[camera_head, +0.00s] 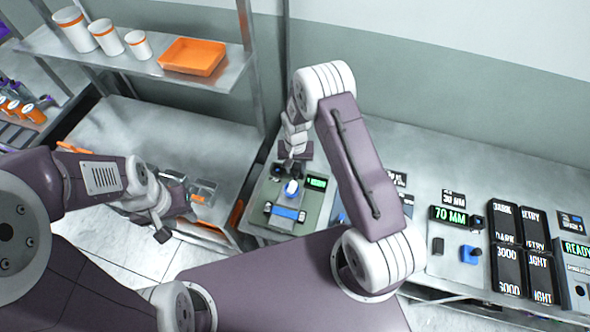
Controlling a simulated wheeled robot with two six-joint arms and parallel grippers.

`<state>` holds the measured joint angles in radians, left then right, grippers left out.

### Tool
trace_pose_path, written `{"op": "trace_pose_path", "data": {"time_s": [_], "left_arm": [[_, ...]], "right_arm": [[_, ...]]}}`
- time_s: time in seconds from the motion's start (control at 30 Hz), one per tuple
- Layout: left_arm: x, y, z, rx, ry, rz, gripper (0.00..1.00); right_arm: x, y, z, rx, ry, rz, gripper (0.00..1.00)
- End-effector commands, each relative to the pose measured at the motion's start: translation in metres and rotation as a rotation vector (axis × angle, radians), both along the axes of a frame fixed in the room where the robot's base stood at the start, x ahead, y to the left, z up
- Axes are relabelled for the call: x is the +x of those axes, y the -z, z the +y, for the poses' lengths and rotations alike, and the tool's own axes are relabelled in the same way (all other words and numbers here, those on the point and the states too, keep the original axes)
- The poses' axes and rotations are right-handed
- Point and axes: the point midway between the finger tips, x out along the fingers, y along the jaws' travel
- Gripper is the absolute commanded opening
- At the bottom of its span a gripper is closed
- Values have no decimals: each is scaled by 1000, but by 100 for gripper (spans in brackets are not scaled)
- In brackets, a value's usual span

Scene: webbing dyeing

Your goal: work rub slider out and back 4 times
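A small grey-green device (257,217) with a lit green display (316,183) stands on the bench in the middle. On it are a white and blue knob (291,188), which seems to be the rub slider, and a blue bar (287,212) between dark ends. My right gripper (294,164) points down at the device just behind the knob. Whether it touches the knob, and how its fingers are set, I cannot make out. My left gripper (177,226) is left of the device, over the front of the bench, with its fingers apart and nothing visible between them.
A shelf at the upper left holds white cups (105,36) and an orange tray (193,57). Clear boxes (203,190) stand near my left gripper. On the right bench are a 70 MM display (449,216), a blue-based knob (470,254), dark labelled panels (507,235) and a READY unit (577,262).

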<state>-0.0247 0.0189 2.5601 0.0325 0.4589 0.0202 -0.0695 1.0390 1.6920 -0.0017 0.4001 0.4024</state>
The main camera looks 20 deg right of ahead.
Motion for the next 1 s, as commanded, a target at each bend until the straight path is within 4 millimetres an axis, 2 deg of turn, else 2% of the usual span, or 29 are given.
{"op": "trace_pose_path", "data": {"time_s": [0.37,0.47,0.7,0.8,1.0], "left_arm": [[0,2,0,0,0,0,36],[0,9,0,0,0,0,36],[0,26,0,0,0,0,36],[0,29,0,0,0,0,36],[0,30,0,0,0,0,36]], "right_arm": [[-2,-2,0,0,0,6,46],[-1,-14,0,0,0,4,46],[-1,-63,-1,2,1,2,46],[-1,-78,-1,1,1,3,46],[-2,-90,-2,1,1,7,46]]}}
